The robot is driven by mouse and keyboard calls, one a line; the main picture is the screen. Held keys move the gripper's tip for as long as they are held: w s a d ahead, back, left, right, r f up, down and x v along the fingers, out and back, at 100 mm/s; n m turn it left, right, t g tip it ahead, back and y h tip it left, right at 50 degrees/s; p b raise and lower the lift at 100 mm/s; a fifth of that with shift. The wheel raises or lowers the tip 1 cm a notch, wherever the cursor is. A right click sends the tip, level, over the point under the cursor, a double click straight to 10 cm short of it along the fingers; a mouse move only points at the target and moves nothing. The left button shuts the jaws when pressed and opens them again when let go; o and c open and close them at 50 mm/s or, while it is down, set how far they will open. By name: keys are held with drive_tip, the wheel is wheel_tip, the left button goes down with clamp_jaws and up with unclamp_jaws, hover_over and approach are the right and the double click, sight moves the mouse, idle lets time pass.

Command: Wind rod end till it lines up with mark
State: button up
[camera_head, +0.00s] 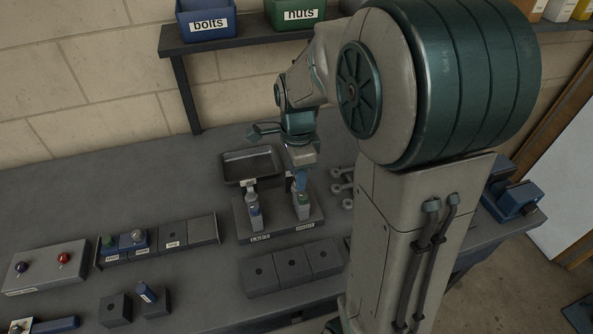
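A flat dark fixture plate (277,228) on the bench carries two upright pieces with small labels. Several grey ring-headed parts that look like rod ends (342,188) lie to the right of the plate. An alignment mark is too small to make out.
A dark tray (251,165) is behind the left upright. Dark blocks with holes (291,266) stand in front of the plate. A rack (172,238), a button box (45,266) and loose blocks (115,308) are at left. A blue vise-like tool (515,200) is at right.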

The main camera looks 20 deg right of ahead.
clamp_jaws()
drive_tip(key=n, duration=0.4)
drive_tip(key=shift+n, duration=0.6)
drive_tip(key=n, duration=0.3)
drive_tip(key=shift+s+n+b, duration=0.1)
drive_tip(key=shift+n+b, duration=0.2)
drive_tip(key=shift+n, duration=0.8)
drive_tip(key=shift+n, duration=2.6)
